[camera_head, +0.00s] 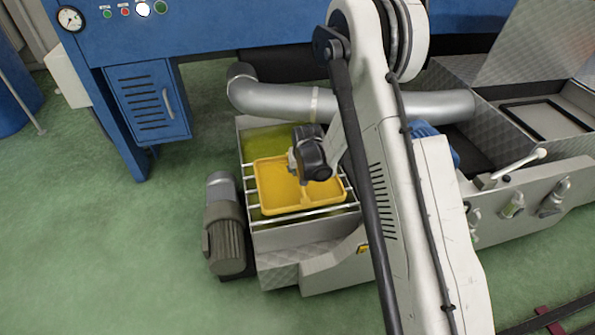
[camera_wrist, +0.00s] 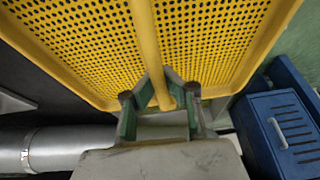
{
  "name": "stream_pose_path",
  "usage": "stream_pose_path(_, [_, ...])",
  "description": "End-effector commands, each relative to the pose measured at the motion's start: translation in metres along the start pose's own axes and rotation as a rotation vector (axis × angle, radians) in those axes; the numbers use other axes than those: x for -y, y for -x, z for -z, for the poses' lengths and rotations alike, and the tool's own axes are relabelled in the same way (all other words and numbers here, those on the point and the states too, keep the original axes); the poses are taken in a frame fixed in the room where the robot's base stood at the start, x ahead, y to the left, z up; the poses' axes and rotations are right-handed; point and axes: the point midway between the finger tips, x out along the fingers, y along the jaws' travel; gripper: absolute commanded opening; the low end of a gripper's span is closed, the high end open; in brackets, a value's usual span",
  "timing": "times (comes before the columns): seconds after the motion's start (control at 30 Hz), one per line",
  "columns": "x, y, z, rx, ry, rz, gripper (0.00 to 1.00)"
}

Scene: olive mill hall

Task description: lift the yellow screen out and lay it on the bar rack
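The yellow screen (camera_head: 275,190) is a shallow perforated tray with a raised rim and a middle bar. In the head view it lies flat over the bar rack (camera_head: 328,211), whose pale bars show past its sides; I cannot tell whether it touches them. My gripper (camera_head: 293,162) is at the screen's far part, partly hidden by my wrist. In the wrist view my gripper (camera_wrist: 162,88) has its green fingers closed in on both sides of the screen's middle bar (camera_wrist: 145,40). The perforated face of the screen (camera_wrist: 85,45) fills the upper part of that view.
The bars span an open metal tank (camera_head: 290,240) with yellow-green liquid (camera_head: 275,143). A grey motor (camera_head: 226,235) stands at its left, and a thick pipe (camera_head: 280,101) runs behind. A blue cabinet (camera_head: 148,103) stands at the back left. Green floor is clear at the left.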

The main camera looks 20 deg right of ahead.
Motion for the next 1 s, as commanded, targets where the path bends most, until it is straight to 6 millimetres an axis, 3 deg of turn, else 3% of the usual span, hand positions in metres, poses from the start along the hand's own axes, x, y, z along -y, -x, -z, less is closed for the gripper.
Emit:
stream_pose_path(0.47, [-0.0002, -0.0074, -0.0029, 0.000, 0.000, 0.000, 0.00])
stream_pose_path(0.67, [-0.0002, -0.0068, -0.0028, 0.000, 0.000, 0.000, 0.27])
stream_pose_path(1.0, [-0.0002, -0.0036, -0.0030, 0.000, 0.000, 0.000, 0.27])
